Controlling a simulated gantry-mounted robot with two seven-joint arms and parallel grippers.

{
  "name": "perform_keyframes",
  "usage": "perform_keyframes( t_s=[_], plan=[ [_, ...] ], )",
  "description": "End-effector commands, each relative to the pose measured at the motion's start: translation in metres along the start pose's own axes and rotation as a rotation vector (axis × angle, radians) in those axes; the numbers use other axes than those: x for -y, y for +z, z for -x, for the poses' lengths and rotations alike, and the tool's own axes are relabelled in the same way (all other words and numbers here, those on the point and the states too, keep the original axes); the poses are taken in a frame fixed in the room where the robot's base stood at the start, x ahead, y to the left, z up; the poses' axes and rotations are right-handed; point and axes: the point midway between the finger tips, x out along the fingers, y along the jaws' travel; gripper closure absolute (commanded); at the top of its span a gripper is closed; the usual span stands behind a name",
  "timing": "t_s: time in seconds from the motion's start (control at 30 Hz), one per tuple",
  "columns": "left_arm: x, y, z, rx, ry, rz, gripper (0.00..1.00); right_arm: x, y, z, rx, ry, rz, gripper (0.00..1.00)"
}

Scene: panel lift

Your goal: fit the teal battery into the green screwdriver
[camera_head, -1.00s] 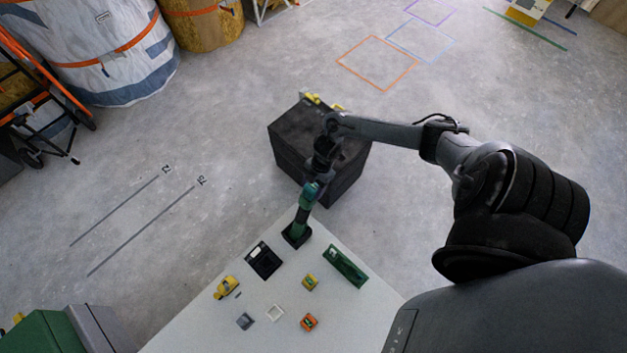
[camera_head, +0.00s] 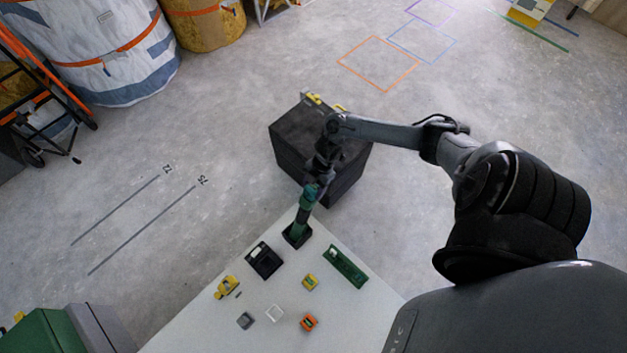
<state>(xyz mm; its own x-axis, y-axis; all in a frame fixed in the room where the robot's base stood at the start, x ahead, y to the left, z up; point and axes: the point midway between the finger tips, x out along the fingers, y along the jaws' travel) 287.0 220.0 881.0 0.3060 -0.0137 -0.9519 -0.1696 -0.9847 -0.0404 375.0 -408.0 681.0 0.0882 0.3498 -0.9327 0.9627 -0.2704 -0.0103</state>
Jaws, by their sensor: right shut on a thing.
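The green screwdriver (camera_head: 302,214) stands upright at the far corner of the white table, its lower end at a small black base (camera_head: 296,236). A small teal part, which looks like the teal battery (camera_head: 309,191), is at the top of the screwdriver. My right gripper (camera_head: 312,186) comes down from above and is shut on this teal part. The teal part and the screwdriver look in line and touching; I cannot tell how deep the battery sits. The fingers are small and dark here. My left gripper is not in view.
On the white table (camera_head: 225,325) are a black tray-like item (camera_head: 264,260), a green long item (camera_head: 345,266), a yellow tool (camera_head: 226,287), a yellow block (camera_head: 310,282), an orange block (camera_head: 309,322), a grey block (camera_head: 245,320) and a white frame (camera_head: 274,313). A black box (camera_head: 290,150) stands behind.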

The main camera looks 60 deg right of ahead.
Motion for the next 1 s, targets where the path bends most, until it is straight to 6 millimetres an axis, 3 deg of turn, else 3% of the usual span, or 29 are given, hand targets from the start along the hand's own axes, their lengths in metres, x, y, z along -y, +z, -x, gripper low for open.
perform_keyframes(
  t_s=[0.1, 0.13, 0.3, 0.67, 1.0],
  plan=[
    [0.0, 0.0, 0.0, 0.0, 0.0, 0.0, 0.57, -0.001, 0.0, 0.001, 0.0, 0.001, 0.0, 0.79],
    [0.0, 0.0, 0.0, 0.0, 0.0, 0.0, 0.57, -0.001, 0.0, 0.001, 0.0, 0.001, 0.0, 0.38],
    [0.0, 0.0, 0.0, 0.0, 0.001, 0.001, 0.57, 0.0, 0.0, 0.0, 0.0, 0.001, 0.0, 0.12],
    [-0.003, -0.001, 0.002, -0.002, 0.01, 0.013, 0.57, 0.0, 0.001, 0.004, 0.001, 0.0, 0.0, 0.12],
    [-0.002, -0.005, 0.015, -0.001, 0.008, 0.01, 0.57, 0.0, 0.0, 0.052, 0.003, 0.001, 0.002, 0.12]
  ],
)
